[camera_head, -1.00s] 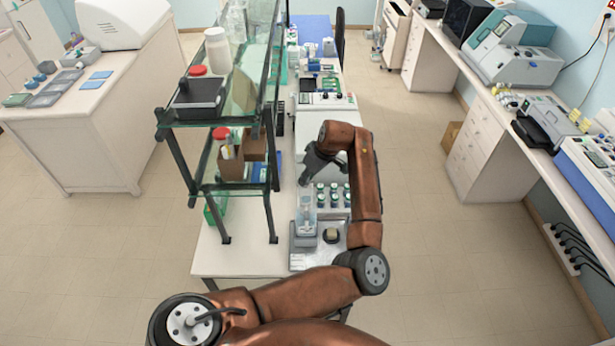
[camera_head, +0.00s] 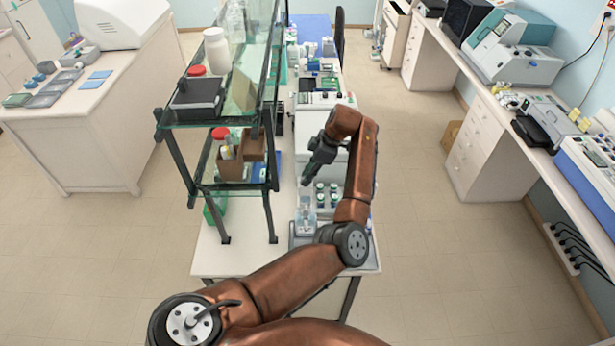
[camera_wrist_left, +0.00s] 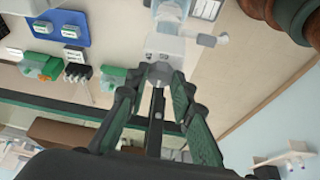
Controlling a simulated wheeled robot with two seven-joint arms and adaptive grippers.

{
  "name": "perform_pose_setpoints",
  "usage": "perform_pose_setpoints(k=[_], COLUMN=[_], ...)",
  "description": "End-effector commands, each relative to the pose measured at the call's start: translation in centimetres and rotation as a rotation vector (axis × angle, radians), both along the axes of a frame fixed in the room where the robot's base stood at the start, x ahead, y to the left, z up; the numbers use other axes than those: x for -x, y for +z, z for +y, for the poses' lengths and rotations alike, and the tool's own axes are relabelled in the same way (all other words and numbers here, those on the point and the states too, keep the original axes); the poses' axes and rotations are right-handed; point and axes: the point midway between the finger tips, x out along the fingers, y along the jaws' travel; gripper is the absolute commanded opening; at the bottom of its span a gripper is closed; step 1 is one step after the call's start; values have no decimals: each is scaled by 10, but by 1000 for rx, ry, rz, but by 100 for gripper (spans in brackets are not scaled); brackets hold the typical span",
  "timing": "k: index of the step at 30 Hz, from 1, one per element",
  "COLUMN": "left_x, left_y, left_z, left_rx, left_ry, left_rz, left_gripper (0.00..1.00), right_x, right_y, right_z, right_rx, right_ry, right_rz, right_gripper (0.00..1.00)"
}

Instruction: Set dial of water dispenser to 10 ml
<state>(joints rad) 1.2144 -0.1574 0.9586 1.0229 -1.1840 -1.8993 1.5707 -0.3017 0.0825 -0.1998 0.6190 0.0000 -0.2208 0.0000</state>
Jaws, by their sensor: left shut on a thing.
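The water dispenser (camera_head: 306,214), pale and partly clear, stands on the near part of the bench. My arm hides some of its base. In the left wrist view its white body (camera_wrist_left: 166,46) lies straight ahead of the fingers. My left gripper (camera_head: 305,182) is at the dispenser's upper end, tilted down from the right. The dial's marks and setting are too small to read. My right gripper is not in view.
Several green-and-white bottles (camera_head: 327,189) stand close to the right of the dispenser. A glass shelf rack (camera_head: 222,186) rises to the left. A white instrument (camera_head: 318,101) sits behind on the bench. The floor to the right is clear.

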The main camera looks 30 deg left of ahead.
Motion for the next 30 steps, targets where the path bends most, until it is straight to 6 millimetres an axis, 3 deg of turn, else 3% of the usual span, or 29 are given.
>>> perform_pose_setpoints(k=[22,23,30], left_x=[-1,-1,-1], left_y=[0,0,0], left_z=[0,0,0], left_rx=[1,1,1], left_ry=[91,91,90], left_rz=[0,0,0], left_gripper=[0,23,39], right_x=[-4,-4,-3], right_y=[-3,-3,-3], right_z=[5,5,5], right_rx=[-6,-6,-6], right_ry=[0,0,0], right_rz=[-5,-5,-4], right_gripper=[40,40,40])
